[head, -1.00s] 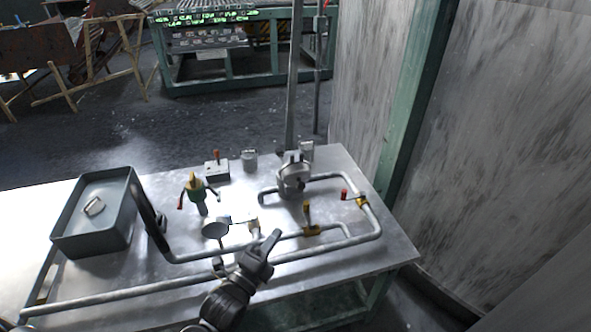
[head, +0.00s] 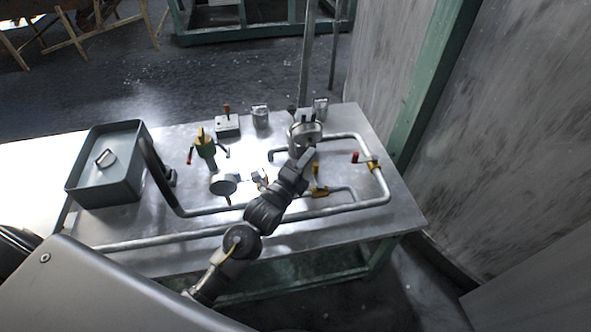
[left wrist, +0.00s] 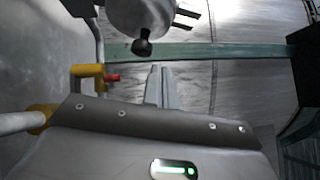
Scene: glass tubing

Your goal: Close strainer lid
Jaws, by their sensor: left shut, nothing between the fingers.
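The strainer (head: 303,137) is a round grey metal housing on the pipework at the right part of the table, with two short prongs on top. My left gripper (head: 308,157) is shut and empty, just in front of the strainer, with its tips overlapping the housing's lower edge in the head view. In the left wrist view, the rounded metal strainer (left wrist: 138,14) with a dark knob (left wrist: 142,46) is at the top, cut off by the frame. The shut fingers (left wrist: 160,82) point toward it, with a visible gap to the knob. I cannot tell the lid's exact angle.
Grey pipes (head: 330,211) with yellow fittings and a red handle (head: 355,157) surround the strainer. A wall rises on the right.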

